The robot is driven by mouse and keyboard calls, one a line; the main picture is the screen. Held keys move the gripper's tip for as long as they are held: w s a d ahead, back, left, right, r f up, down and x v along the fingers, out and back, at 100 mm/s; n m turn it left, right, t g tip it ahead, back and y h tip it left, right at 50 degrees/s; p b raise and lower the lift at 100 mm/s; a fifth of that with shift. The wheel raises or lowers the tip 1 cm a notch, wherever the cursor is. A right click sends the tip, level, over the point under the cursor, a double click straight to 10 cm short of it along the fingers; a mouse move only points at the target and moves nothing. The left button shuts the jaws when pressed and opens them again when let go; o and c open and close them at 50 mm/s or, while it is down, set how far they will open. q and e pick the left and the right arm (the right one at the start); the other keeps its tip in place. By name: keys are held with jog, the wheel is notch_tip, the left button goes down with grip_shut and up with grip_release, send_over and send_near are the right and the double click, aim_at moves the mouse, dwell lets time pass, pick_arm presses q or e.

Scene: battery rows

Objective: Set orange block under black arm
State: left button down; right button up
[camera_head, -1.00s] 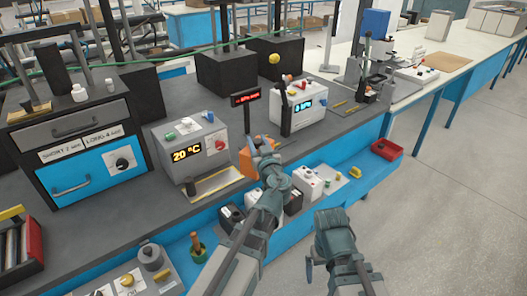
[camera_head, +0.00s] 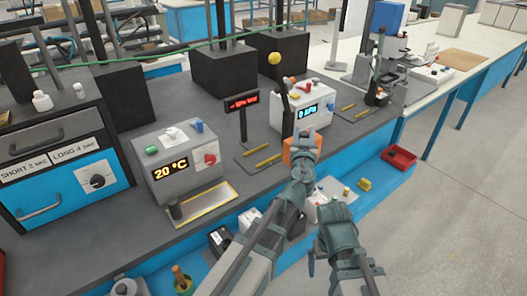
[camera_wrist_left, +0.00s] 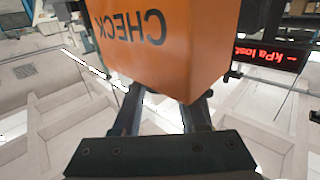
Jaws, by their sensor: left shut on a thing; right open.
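The orange block (camera_head: 302,150) is in my left gripper (camera_head: 300,166), in front of the white kPa device. In the left wrist view the block (camera_wrist_left: 175,40) fills the top middle, with "CHECK" upside down on its face; the fingers (camera_wrist_left: 165,108) are shut on it. The black arm (camera_head: 283,85), with a yellow ball on top, stands tilted at the left side of the white kPa device (camera_head: 300,105). The block is below and to the right of the arm in the picture. My right gripper (camera_head: 322,255) is open and empty, low in front of the bench.
A small red display (camera_head: 242,102) on a post stands left of the kPa device. A 20 °C unit (camera_head: 180,160) is further left. Yellow-edged plates (camera_head: 262,160) lie on the bench top. A blue lower shelf holds a red tray (camera_head: 399,157) and a yellow piece (camera_head: 364,184).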

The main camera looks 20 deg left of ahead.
pick_arm(q)
jog(key=shift+a, duration=0.45)
jog(key=w+a+f+b, duration=0.2)
jog(key=a, duration=0.5)
jog(key=w+a+f+b, duration=0.2)
jog(key=a+b, duration=0.1)
jog(key=a, duration=0.4)
jog(key=shift+w+a+f, duration=0.2)
jog(key=shift+w+f, duration=0.05)
jog(key=shift+f, duration=0.15)
jog(key=shift+f, duration=0.1)
jog(key=c, duration=0.9)
grip_release()
jog(key=shift+f, duration=0.1)
jog(key=o, duration=0.5)
jog(key=shift+c, duration=0.2)
